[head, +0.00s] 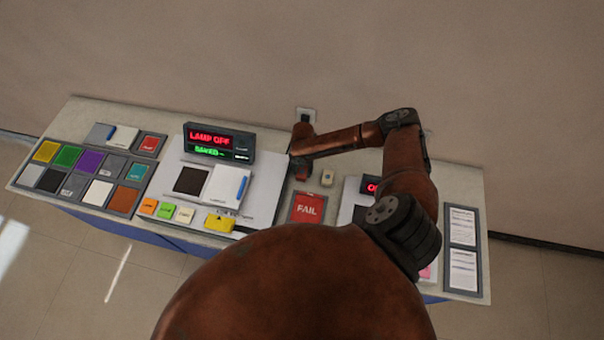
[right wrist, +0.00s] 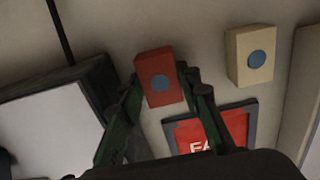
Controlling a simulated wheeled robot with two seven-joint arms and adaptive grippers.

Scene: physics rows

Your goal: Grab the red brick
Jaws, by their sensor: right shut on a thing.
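The red brick (right wrist: 153,66) has a blue round spot on its face. It shows in the right wrist view between the fingertips of my right gripper (right wrist: 160,88), which is shut on it. In the head view my right arm reaches in from the right, bent at the elbow, with its hand over the table left of the cream brick. I cannot make out the red brick apart from the arm there. I cannot tell whether the brick rests on the table or is raised. My left gripper is not in view.
A cream brick (right wrist: 250,55) with a blue spot stands to the right, also in the head view (head: 327,177). A red FAIL tile (head: 308,208) lies nearby. A wall runs behind the table.

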